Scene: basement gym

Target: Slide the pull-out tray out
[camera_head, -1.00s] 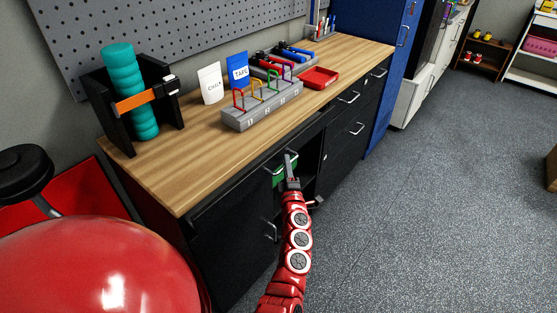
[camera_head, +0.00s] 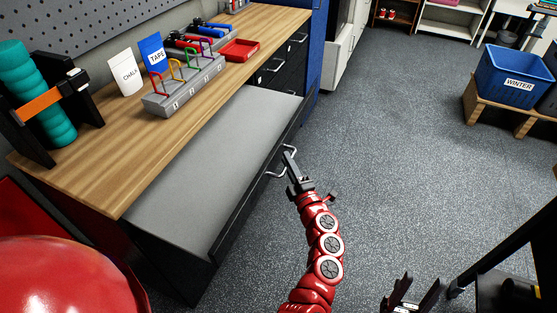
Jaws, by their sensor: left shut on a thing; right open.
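The pull-out tray (camera_head: 200,170) is a flat grey board with a dark front edge. It extends well out from under the wooden worktop, over the floor, and its surface is bare. A metal bar handle (camera_head: 272,174) is on its front. My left gripper (camera_head: 288,157), on the red arm, is shut on this handle; its fingers hide part of it. My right gripper (camera_head: 410,292) is low at the right, empty, with its dark fingers apart, away from the tray.
The worktop (camera_head: 100,180) holds a grey hook rack (camera_head: 185,92), chalk and tape pouches, a red tray (camera_head: 239,50) and a teal roller (camera_head: 30,95). A blue bin (camera_head: 508,78) stands at the right. Dark equipment is at lower right; the middle floor is clear.

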